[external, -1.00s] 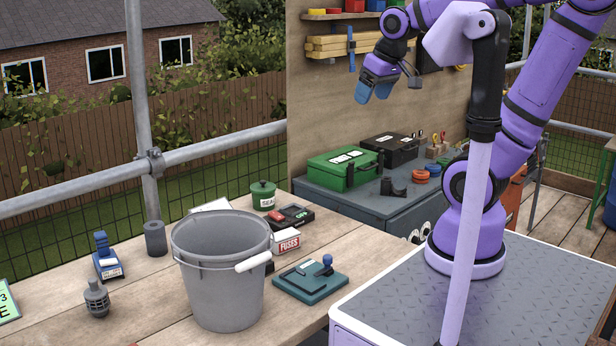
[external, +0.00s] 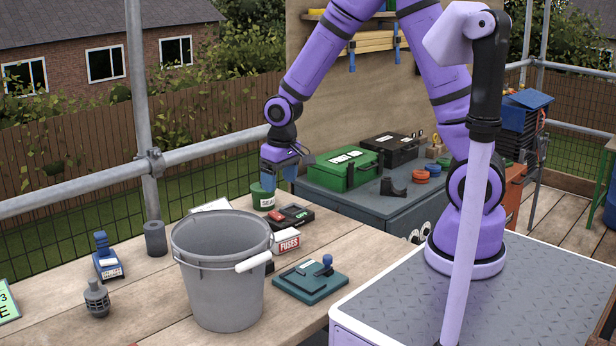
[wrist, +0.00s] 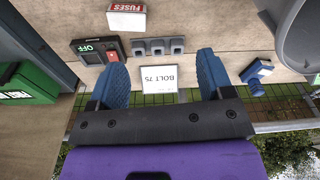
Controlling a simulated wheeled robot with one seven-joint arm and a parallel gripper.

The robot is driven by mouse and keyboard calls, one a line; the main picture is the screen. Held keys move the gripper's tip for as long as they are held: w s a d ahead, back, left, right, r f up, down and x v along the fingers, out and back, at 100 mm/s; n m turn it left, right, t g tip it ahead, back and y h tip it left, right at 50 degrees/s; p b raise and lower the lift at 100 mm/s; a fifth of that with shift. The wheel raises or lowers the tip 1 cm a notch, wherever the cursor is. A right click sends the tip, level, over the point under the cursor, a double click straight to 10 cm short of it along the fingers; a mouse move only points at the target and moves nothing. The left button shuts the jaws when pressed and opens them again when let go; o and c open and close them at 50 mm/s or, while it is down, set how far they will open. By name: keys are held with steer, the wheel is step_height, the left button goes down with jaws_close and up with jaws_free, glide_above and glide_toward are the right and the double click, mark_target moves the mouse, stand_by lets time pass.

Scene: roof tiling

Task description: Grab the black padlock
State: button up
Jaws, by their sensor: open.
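I cannot make out a black padlock for certain in either view. My gripper (external: 282,172) is open and empty, pointing down above the back of the wooden table, near the green sealant tin (external: 263,197). In the wrist view its two blue fingers stand wide apart (wrist: 160,76), with a white "BOLT 75" card (wrist: 159,80) showing between them. That box also shows in the external view (external: 291,217).
A grey bucket (external: 215,290) stands at the table's front and hides part of it. A fuses box (external: 286,241), a teal plate with a blue knob (external: 311,279) and a blue tool (external: 106,259) are around it. A scaffold rail (external: 80,190) runs behind.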

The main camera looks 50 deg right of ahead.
steer(key=g, duration=0.1)
glide_above(267, 268)
steer(key=shift+n+h, duration=0.3)
steer(key=f, duration=1.1)
steer(key=shift+w+d+f, duration=0.25)
steer(key=shift+w+f, duration=0.1)
steer(key=shift+d+f, duration=0.1)
steer(key=shift+f, duration=5.3)
steer(key=shift+c, duration=0.5)
steer(key=c, duration=1)
